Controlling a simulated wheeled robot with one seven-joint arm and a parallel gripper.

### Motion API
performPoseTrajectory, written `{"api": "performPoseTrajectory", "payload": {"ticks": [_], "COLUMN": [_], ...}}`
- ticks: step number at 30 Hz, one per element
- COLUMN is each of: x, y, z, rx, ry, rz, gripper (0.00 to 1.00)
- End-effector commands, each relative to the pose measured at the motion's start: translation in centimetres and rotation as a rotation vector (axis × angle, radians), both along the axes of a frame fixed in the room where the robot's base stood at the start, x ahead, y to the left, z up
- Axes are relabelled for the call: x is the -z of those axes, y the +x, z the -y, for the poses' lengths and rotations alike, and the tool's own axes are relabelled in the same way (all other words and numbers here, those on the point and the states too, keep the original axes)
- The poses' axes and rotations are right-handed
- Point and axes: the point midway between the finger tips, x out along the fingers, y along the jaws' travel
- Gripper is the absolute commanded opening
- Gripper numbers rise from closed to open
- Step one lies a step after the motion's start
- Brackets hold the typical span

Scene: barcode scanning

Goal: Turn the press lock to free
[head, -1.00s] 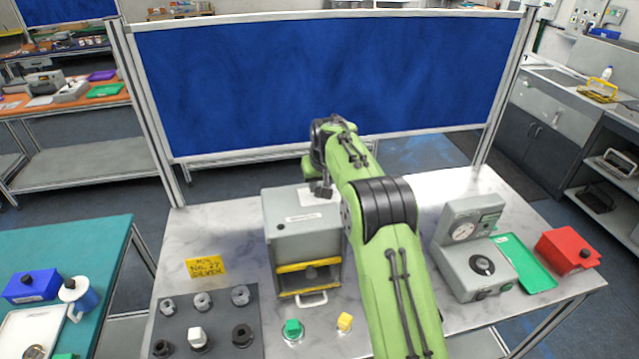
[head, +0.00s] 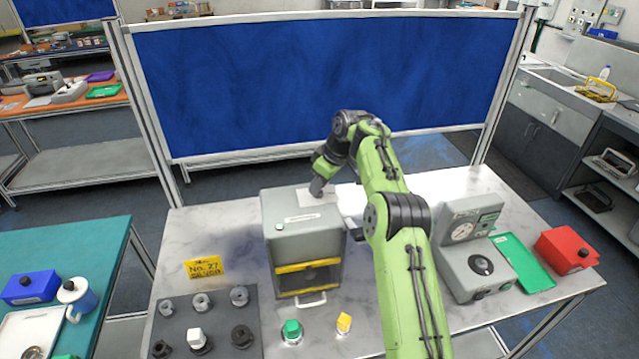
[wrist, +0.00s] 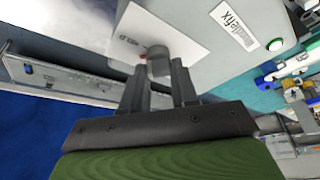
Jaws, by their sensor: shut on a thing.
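The press is a grey box (head: 300,238) with a yellow bar across its front opening, standing mid-table. A white plate lies on its top at the back right; in the wrist view this plate (wrist: 160,32) carries small lettering that seems to read HELD and a red mark. The press lock, a small grey knob (wrist: 158,62), rises from the plate. My gripper (head: 317,188) reaches it from behind, and in the wrist view the two dark fingers (wrist: 160,78) are shut on the knob. The knob's pointing direction is mostly hidden.
Green (head: 291,331) and yellow (head: 343,322) knobs stand before the press. A dark tray (head: 180,308) with several round parts and a yellow sign (head: 205,267) are left. A gauge unit (head: 475,250), green tray (head: 525,265) and red box (head: 567,250) are right. A blue screen (head: 320,85) stands behind.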

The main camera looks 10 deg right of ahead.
Motion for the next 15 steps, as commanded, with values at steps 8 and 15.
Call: {"api": "performPoseTrajectory", "payload": {"ticks": [8, 15], "x": [0.03, 0.03], "y": [0.09, 0.08], "z": [0.01, 0.03], "rx": [-0.087, -0.118], "ry": [0.0, -0.001], "rz": [0.001, 0.001], "gripper": [0.0, 0.0]}}
